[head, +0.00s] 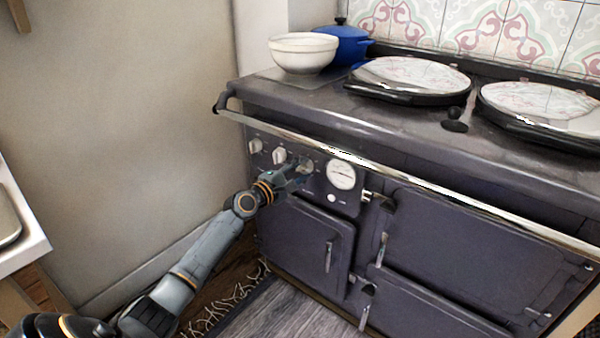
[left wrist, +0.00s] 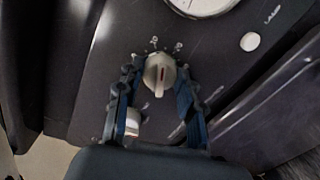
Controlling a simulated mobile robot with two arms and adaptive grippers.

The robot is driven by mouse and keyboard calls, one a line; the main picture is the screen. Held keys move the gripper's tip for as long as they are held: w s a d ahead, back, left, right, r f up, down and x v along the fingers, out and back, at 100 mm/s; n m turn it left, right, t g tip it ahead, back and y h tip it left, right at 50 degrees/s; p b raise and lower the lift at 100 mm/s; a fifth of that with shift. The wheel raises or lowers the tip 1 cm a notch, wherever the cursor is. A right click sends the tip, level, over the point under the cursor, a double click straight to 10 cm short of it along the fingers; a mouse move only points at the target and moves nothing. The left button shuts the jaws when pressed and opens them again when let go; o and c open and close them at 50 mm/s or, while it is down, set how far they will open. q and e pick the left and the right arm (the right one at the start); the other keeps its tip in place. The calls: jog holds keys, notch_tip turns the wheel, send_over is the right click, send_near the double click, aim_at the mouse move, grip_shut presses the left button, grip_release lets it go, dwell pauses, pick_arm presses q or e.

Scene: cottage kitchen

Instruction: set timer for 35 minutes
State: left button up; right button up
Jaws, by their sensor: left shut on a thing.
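The dark range cooker (head: 300,215) has a row of light knobs on its front panel, left of a round white dial (head: 341,175). My left gripper (head: 298,174) is at the rightmost knob (head: 306,163), the one nearest the dial. In the left wrist view this knob (left wrist: 160,72) sits between my two fingers, which are shut on its sides. A neighbouring knob (left wrist: 132,122) is partly hidden by a finger. My right gripper is not in view.
A shiny rail (head: 430,190) runs along the cooker's front above the knobs. A white bowl (head: 303,55) and a blue pot (head: 350,45) stand on top at the back left. Oven door handles (head: 328,257) stick out below. A white counter (head: 22,235) is at far left.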

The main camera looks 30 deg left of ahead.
pick_arm(q)
jog(key=m, duration=0.4)
jog(key=shift+f+b, duration=0.15)
jog(key=shift+b, duration=0.15)
jog(key=m, duration=0.3)
jog(key=shift+d+m+y, duration=0.1)
jog(key=shift+m+y, duration=0.2)
jog(key=shift+m, duration=0.1)
jog(key=m, duration=0.3)
jog(key=m+p, duration=0.1)
jog(key=m, duration=0.3)
jog(key=shift+y+p, duration=0.3)
jog(key=shift+p, duration=0.1)
jog(key=shift+f+m+p, duration=0.2)
jog(key=shift+m+p, duration=1.1)
jog(key=shift+m, duration=2)
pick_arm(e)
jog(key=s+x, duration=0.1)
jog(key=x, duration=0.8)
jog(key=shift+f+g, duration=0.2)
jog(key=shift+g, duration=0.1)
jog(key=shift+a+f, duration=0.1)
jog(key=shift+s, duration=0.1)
